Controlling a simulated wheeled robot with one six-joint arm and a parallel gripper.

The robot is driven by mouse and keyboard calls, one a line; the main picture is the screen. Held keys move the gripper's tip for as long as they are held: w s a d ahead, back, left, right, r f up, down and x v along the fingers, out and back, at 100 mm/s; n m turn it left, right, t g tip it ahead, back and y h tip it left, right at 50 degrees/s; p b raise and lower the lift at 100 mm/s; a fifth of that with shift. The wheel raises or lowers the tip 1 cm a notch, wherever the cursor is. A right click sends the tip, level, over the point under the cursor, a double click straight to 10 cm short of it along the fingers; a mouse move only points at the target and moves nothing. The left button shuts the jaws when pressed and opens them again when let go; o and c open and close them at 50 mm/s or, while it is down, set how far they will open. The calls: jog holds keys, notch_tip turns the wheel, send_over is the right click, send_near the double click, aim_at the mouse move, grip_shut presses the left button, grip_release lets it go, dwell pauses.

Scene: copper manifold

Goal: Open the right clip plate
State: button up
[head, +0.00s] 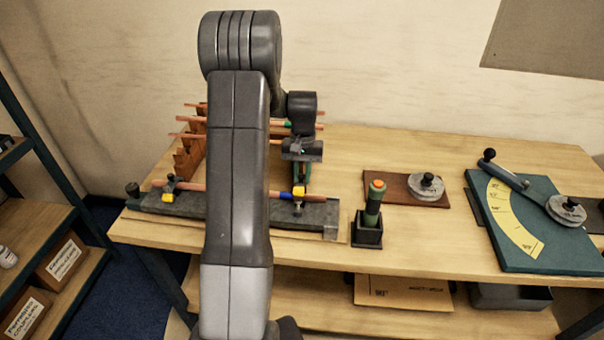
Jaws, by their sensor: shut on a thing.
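The right clip plate (298,191) is a small yellow piece on the copper pipe (226,189), near the right end of the grey bar (318,214). A blue band sits just left of it. A similar yellow left clip plate (169,184) is at the bar's left part. My gripper (301,173) is above and behind the right clip plate, shut on it as far as I can make out. The fingertips are small and dark, so the exact contact is hard to see. My arm hides the middle of the bar and pipe. I cannot tell whether the plate is raised.
A wooden rack (190,150) with copper pipes stands behind the bar. To the right are a black holder (367,232) with a green tool, a brown board (400,189) and a teal bending plate (535,240). Bare tabletop lies between them.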

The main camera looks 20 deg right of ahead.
jog(key=shift+w+d+f+g+y, duration=0.25)
jog(key=shift+w+f+g+y, duration=0.2)
jog(key=shift+g, duration=0.25)
jog(key=shift+w+d+f+g+y, duration=0.25)
jog(key=shift+w+d+g+y, duration=0.15)
jog(key=shift+g, duration=0.2)
jog(key=o, duration=1)
jog(key=shift+a+r, duration=0.1)
jog(key=shift+o, duration=0.2)
jog(key=shift+v, duration=3)
jog(key=shift+t+h, duration=0.45)
jog(key=shift+t, duration=0.15)
jog(key=shift+s+a+f, duration=0.3)
jog(key=shift+s+f, duration=0.15)
jog(key=shift+f, duration=0.4)
jog(key=shift+s+a+f, duration=0.3)
jog(key=shift+s+f, duration=0.15)
jog(key=shift+f, duration=0.35)
jog(key=shift+s+a+f, duration=0.3)
jog(key=shift+s+f, duration=0.15)
jog(key=shift+f, duration=0.4)
